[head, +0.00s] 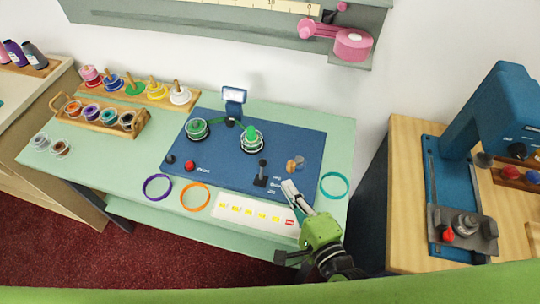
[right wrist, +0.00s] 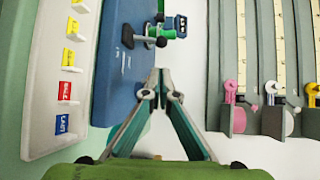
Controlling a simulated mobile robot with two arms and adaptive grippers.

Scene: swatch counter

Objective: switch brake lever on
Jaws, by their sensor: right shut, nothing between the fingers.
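A black lever (head: 261,172), which I take to be the brake lever, stands near the front right of the blue panel (head: 225,172) on the green table. It looks roughly upright; I cannot tell its on or off position. My right gripper (head: 287,186) is shut and empty, just right of and in front of the lever, with a visible gap between them. In the right wrist view the shut fingertips (right wrist: 160,72) meet beside the blue panel (right wrist: 112,75), with small dark and green parts beyond them. My left gripper does not show.
Two green-topped spools (head: 197,128) and (head: 251,138), a red button (head: 190,166) and a wooden knob (head: 294,164) sit on the panel. A white label strip (head: 253,212) and a teal ring (head: 334,185) lie near my right arm. A blue press (head: 490,130) stands at right.

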